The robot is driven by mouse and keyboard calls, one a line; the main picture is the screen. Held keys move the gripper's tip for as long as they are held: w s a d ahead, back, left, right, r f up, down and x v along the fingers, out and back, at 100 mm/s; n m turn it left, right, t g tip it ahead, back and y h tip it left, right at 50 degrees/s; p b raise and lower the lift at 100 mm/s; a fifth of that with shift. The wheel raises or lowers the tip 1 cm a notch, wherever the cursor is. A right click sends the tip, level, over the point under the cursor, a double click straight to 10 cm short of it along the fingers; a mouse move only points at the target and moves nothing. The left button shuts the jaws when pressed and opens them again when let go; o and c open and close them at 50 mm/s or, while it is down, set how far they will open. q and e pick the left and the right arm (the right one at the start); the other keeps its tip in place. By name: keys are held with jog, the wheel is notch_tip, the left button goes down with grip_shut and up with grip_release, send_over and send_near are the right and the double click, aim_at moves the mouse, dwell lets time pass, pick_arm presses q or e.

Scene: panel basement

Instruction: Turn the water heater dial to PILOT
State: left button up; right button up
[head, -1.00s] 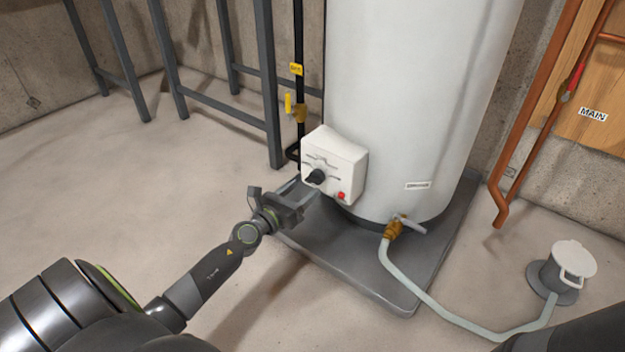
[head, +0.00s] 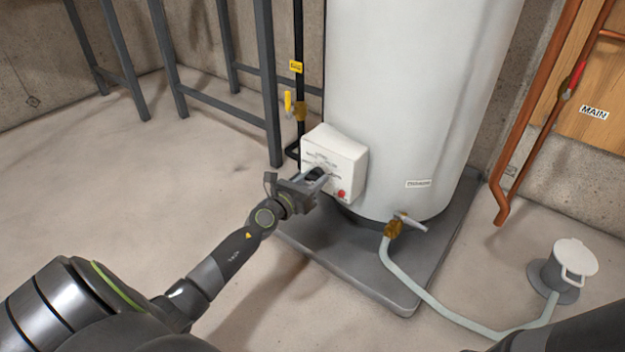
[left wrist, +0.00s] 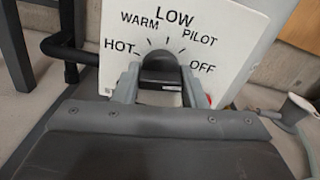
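The water heater (head: 410,90) is a tall white tank with a white control box (head: 340,150) low on its front. The left wrist view shows the black dial (left wrist: 160,68) on the box face, ringed by HOT, WARM, LOW, PILOT and OFF, with PILOT (left wrist: 200,37) at the upper right. I cannot tell which mark the dial points to. My left gripper (head: 318,176) is at the box, its fingers (left wrist: 160,90) apart on either side of the dial. They are very close to its sides; I see no clear grip. My right gripper is out of view.
A red button (head: 341,194) is on the box, right of the dial. A black gas pipe with a yellow valve handle (head: 288,102) stands left of the tank. A drain valve (head: 394,229) with a hose is below right.

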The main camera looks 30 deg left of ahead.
pick_arm(q)
jog(key=shift+c, duration=0.6)
jog(key=n, duration=0.2)
jog(key=shift+n+p, duration=0.9)
jog(key=shift+n, duration=2)
jog(key=o, duration=1)
jog(key=shift+c, duration=0.2)
